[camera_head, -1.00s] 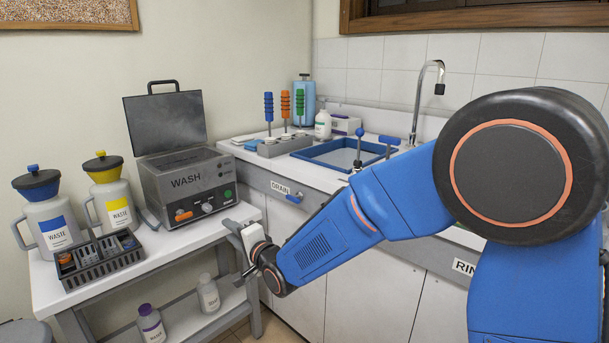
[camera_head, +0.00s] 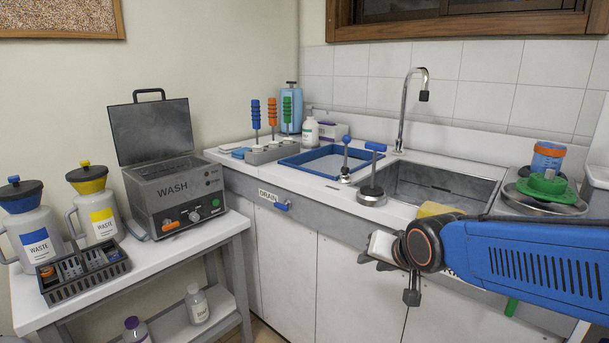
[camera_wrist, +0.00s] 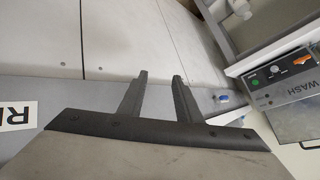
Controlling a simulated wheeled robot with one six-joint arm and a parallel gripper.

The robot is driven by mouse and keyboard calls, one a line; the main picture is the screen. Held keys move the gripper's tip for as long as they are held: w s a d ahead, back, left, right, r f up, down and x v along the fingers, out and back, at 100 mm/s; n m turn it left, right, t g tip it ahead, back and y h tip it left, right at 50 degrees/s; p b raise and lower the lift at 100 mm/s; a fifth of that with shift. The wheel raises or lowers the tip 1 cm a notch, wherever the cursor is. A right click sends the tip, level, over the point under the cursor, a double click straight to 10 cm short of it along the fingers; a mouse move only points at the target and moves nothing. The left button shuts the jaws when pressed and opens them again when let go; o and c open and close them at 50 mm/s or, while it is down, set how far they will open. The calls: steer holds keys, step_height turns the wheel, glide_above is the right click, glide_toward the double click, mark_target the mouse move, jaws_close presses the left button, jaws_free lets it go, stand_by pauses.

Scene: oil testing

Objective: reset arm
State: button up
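My gripper (camera_head: 388,275) is at the right of the head view, in front of the cabinet fronts below the sink. My blue arm reaches it from the right edge. In the wrist view my gripper (camera_wrist: 158,82) shows two dark fingers standing apart with nothing between them. They point toward the pale cabinet doors (camera_wrist: 110,40). The grey WASH machine (camera_head: 178,195), with its lid up, stands on the white side table, well left of my gripper. It also shows at the right of the wrist view (camera_wrist: 285,88).
The side table (camera_head: 25,302) holds two waste jugs (camera_head: 35,225) (camera_head: 98,205) and a dark rack (camera_head: 85,278). The counter carries a blue tray (camera_head: 318,160), a sink (camera_head: 440,190), a yellow sponge (camera_head: 436,209) and an orange-blue jar (camera_head: 547,158). Bottles stand on the lower shelf.

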steer(key=s+d+f+n+g+h, duration=0.1)
steer(key=s+d+f+g, duration=0.1)
steer(key=s+d, duration=0.4)
steer(key=s+d+f+n+g+h, duration=0.1)
steer(key=s+d, duration=0.5)
steer(key=s, duration=1)
steer(key=shift+d+f+n+g+h, duration=0.3)
steer(key=shift+f+n+g, duration=0.1)
steer(key=shift+n+g, duration=0.1)
